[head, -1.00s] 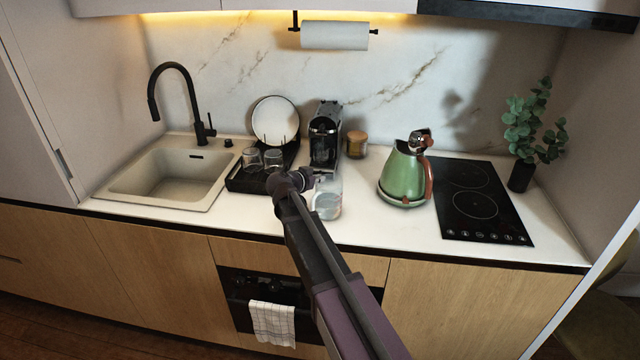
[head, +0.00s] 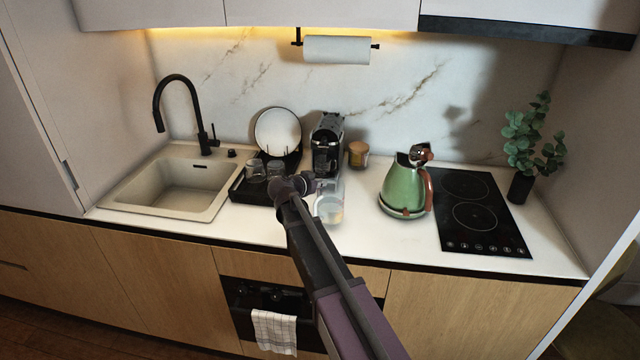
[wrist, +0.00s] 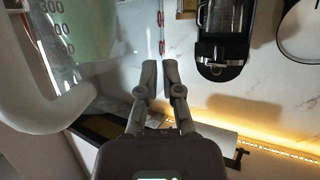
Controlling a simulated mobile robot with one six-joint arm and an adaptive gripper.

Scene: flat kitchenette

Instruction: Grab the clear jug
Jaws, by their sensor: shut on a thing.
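The clear jug (head: 330,208) is in the middle of the counter in the head view, in front of the coffee machine. It also shows close up at the left of the wrist view (wrist: 92,28), with printed measuring marks and a thick pale handle curving at the far left. My gripper (head: 308,184) is at the jug's upper left side in the head view. In the wrist view my gripper (wrist: 160,65) has its two fingers close together, shut on the jug. The exact spot of the grip is hard to make out through the clear material.
A green kettle (head: 405,187) stands to the right, beside the black hob (head: 482,222). A black dish rack (head: 240,189) with glasses and a plate is to the left. The coffee machine (head: 327,145) and an amber jar (head: 358,155) stand behind. Bare counter lies in front.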

